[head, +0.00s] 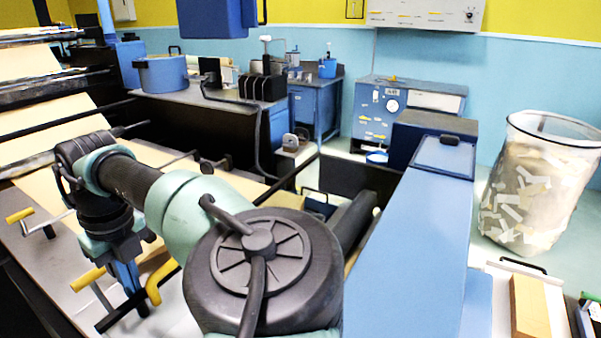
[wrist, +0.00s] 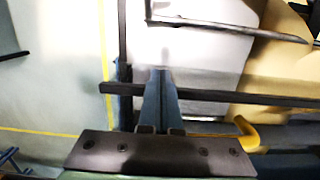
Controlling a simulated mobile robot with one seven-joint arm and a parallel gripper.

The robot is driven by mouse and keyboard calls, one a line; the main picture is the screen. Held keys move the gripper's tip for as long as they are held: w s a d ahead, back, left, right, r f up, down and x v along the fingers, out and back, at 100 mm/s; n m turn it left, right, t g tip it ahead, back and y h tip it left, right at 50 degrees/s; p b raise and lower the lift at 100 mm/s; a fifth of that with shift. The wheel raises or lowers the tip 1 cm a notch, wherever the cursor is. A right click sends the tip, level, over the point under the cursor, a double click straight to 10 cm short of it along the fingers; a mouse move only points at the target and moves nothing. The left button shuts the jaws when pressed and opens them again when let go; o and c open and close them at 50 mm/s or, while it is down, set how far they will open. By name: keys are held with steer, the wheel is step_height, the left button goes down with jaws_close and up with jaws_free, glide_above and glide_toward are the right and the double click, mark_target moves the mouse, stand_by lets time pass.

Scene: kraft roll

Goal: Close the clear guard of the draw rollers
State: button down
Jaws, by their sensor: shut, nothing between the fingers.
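My gripper (wrist: 162,75) is shut and empty in the wrist view, its two blue-grey fingers together. In the head view my gripper (head: 137,305) points down at the lower left, partly beside yellow handles. A pale, see-through-looking panel (wrist: 200,55) with dark edge bars lies beyond the fingertips; it may be the clear guard, but I cannot tell for sure. A dark bar (wrist: 235,98) crosses at the fingers; contact cannot be told. A bent yellow handle (wrist: 248,135) is right of the fingers and also shows in the head view (head: 160,282). The draw rollers are not clearly seen.
Brown kraft paper (head: 55,120) runs over dark bars at the left. Yellow-gripped cranks (head: 88,278) stand near my gripper. A blue cabinet (head: 415,250) stands at the right, and a bin of paper scraps (head: 530,185) beyond it. My arm hides much of the machine.

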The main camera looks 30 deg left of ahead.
stand_by(0.4)
steer(key=a+r+p, duration=0.1)
steer(key=a+r, duration=0.4)
steer(key=r, duration=0.7)
steer(key=shift+r+p, duration=0.4)
